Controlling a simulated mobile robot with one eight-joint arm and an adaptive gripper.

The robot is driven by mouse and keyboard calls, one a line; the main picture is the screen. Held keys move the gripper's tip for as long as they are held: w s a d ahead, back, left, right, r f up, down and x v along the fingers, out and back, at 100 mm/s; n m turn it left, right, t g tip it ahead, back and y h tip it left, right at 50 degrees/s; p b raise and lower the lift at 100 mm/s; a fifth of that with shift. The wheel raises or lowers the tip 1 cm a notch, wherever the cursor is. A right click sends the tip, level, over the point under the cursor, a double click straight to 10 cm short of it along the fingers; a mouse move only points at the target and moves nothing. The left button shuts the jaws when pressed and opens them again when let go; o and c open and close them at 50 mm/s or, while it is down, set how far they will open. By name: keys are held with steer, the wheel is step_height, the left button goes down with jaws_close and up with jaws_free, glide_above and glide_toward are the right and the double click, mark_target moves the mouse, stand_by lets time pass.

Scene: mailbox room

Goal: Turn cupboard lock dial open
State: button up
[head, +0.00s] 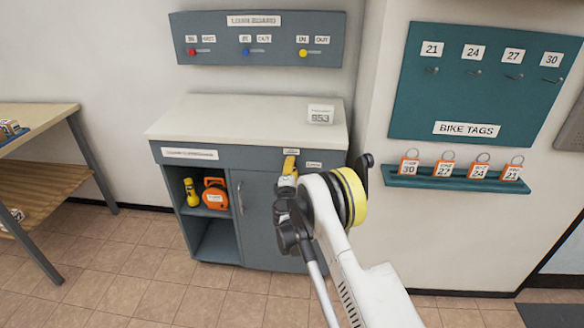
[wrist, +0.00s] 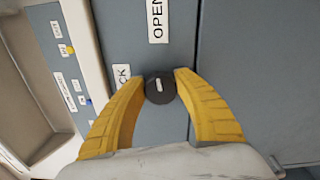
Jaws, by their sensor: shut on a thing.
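The lock dial (wrist: 160,88) is a dark round knob with a short white mark, on the grey-blue front of the cupboard (head: 258,208). In the wrist view my gripper (wrist: 161,84) has its two yellow fingers on either side of the dial, shut on it. A label reading "OPEN" (wrist: 157,20) and a partly hidden label ending in "CK" (wrist: 121,78) are beside the dial. The white mark points roughly towards the "OPEN" label. In the head view my gripper (head: 289,166) is at the cupboard's upper front, and my arm hides the dial.
The cupboard's open left bay holds a yellow torch (head: 191,192) and an orange item (head: 215,194). A card reading "953" (head: 320,114) stands on top. A shelf with several orange bike tags (head: 443,169) is on the right wall. A table (head: 40,112) stands at left.

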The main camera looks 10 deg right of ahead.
steer(key=shift+m, duration=0.8)
steer(key=o, duration=1.1)
steer(key=shift+o, duration=0.2)
steer(key=v, duration=1.2)
